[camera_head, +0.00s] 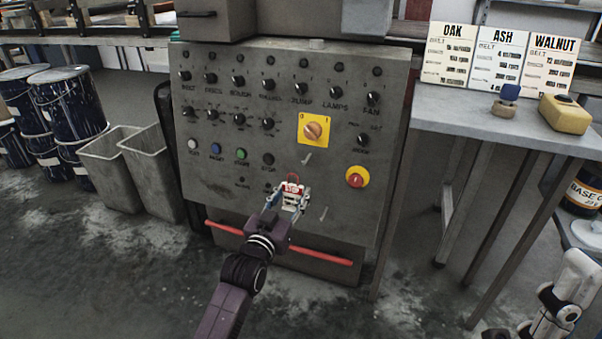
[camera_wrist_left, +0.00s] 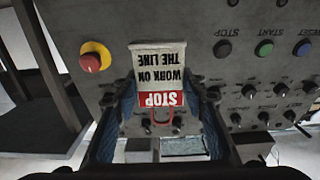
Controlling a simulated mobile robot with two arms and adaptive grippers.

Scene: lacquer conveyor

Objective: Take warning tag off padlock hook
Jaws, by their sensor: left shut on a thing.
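The warning tag (camera_wrist_left: 160,72) is a white and red card reading "STOP WORK ON THE LINE", upside down in the left wrist view. In the head view the tag (camera_head: 292,196) is small, in front of the lower panel. My left gripper (camera_head: 290,195) is shut on it; its blue-grey fingers flank the card. A red loop (camera_wrist_left: 162,119) shows at the tag's STOP end; I cannot tell whether it is a padlock shackle or part of the tag. Two small pale hook-like shapes, one upper (camera_head: 306,159) and one lower (camera_head: 324,213), show on the panel.
The control panel (camera_head: 220,160) carries knobs, buttons, a yellow rotary switch (camera_head: 313,129) and a red emergency stop (camera_head: 356,177). A red bar (camera_head: 320,257) crosses below. Grey bins (camera_head: 112,165) stand left. A table (camera_head: 450,115) with sign cards stands right.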

